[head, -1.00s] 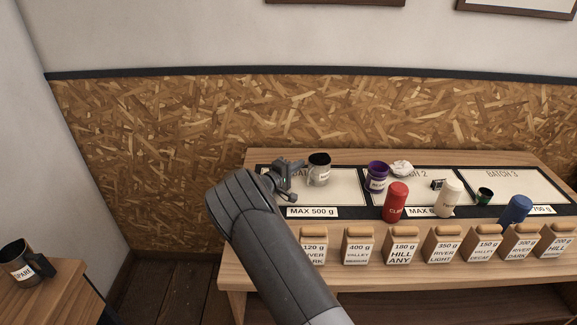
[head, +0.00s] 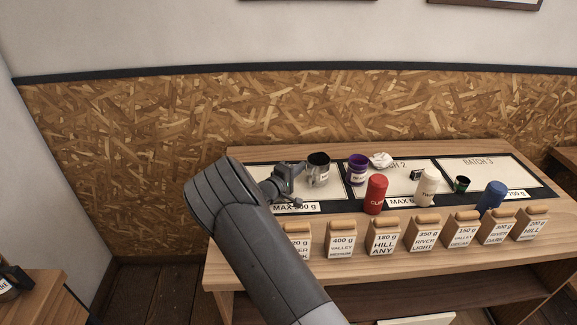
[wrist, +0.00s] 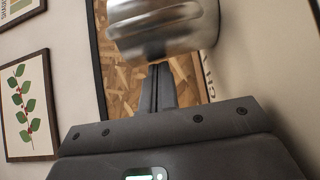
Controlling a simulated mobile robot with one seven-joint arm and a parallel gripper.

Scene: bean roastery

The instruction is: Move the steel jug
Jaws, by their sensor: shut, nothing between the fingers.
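The steel jug (head: 317,171) stands upright on the left batch mat of the bench, with a dark opening and a white label. My gripper (head: 297,170) is just left of it in the head view, shut and empty. In the wrist view the jug (wrist: 165,30) fills the top, its round metal side just beyond the closed fingers (wrist: 158,90). I cannot tell whether the fingertips touch it. My forearm hides part of the bench's left end.
Another labelled vessel (head: 8,283) is at far left.

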